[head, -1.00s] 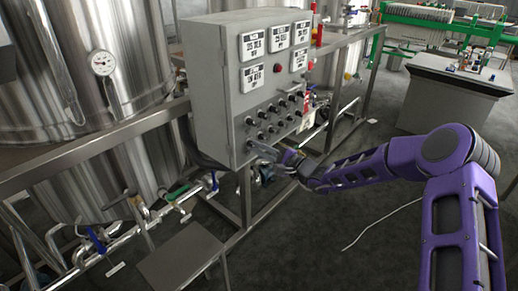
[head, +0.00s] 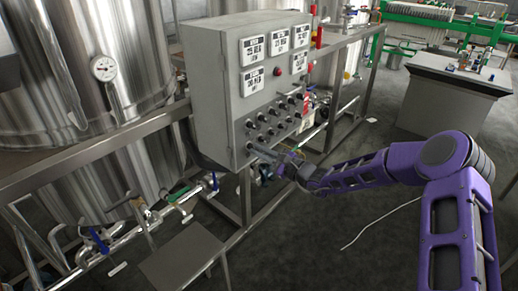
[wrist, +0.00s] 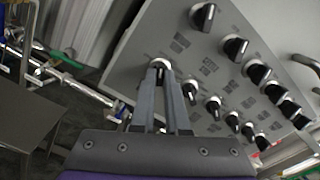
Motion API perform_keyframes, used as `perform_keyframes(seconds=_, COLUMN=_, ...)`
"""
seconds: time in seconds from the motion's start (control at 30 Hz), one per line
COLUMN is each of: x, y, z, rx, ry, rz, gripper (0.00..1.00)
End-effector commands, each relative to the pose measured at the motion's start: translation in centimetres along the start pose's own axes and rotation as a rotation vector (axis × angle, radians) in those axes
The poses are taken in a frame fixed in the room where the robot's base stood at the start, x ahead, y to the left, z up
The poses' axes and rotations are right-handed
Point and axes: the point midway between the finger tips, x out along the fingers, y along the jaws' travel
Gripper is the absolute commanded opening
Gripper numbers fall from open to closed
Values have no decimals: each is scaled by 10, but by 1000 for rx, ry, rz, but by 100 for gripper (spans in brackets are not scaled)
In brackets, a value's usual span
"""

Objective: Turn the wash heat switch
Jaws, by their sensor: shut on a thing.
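The grey control panel (head: 222,95) carries rows of black rotary switches below its white displays. My gripper (head: 254,149) is at the lower left corner of the panel's front face. In the wrist view my gripper (wrist: 160,76) has its two fingers closed around the sides of one switch (wrist: 159,63) at the end of a row. The fingers cover most of this switch, so its pointer angle is hard to tell. The labels are too small to read, so I cannot confirm which one is the wash heat switch.
Other black switches (wrist: 235,47) sit close to the right of the fingers. Steel tanks (head: 60,70) stand at the left behind a metal frame (head: 90,155). Valves and pipes (head: 150,215) run below left. The floor (head: 330,210) at the front is mostly open.

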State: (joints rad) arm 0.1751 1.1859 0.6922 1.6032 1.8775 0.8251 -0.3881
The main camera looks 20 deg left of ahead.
Motion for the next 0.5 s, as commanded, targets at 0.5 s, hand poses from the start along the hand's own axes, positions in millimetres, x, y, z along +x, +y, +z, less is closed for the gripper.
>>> perform_keyframes(seconds=0.5, x=0, y=0, z=0, rx=193, ry=1, rz=0, gripper=0)
